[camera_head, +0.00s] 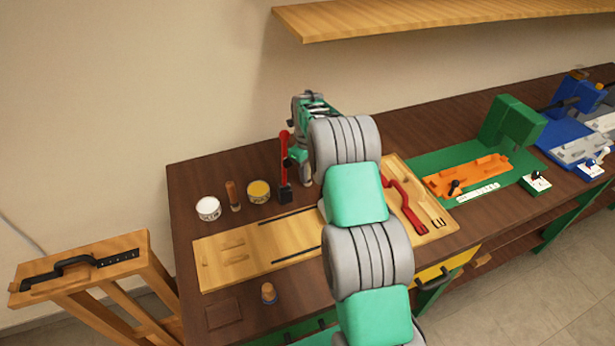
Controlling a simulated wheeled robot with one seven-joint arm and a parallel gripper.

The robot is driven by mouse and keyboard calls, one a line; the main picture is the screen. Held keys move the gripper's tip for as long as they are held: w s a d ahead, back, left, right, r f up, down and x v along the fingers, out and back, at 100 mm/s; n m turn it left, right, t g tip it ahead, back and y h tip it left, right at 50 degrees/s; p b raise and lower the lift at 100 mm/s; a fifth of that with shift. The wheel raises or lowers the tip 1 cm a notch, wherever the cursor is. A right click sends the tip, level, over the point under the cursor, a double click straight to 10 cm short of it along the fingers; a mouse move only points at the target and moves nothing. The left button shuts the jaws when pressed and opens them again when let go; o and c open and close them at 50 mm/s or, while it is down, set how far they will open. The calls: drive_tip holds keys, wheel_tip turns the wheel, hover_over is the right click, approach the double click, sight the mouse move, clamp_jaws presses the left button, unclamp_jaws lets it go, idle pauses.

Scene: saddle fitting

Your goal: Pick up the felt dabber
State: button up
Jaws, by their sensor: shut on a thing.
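A tool with a long red handle and a dark block at its lower end, which looks like the felt dabber (284,158), is upright at the back of the brown bench. My gripper (290,163) is at its handle, just to its right, and is shut on it. The fingertips are small and partly hidden, so the exact grip is unclear. The dark lower end is at or close to the bench top; I cannot tell whether it touches.
Left of the dabber stand a yellow-topped tin (258,191), a wooden-handled tool (233,196) and a white tin (208,208). A wooden board (228,270) lies in front. A small wooden knob (268,292) stands nearer. A shelf (400,20) overhangs behind.

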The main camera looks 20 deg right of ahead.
clamp_jaws()
drive_tip(key=shift+r, duration=0.3)
wheel_tip(320, 180, up, 10)
drive_tip(key=b, duration=0.2)
drive_tip(key=shift+f+b, duration=0.25)
drive_tip(key=shift+b, duration=0.05)
idle(1.2)
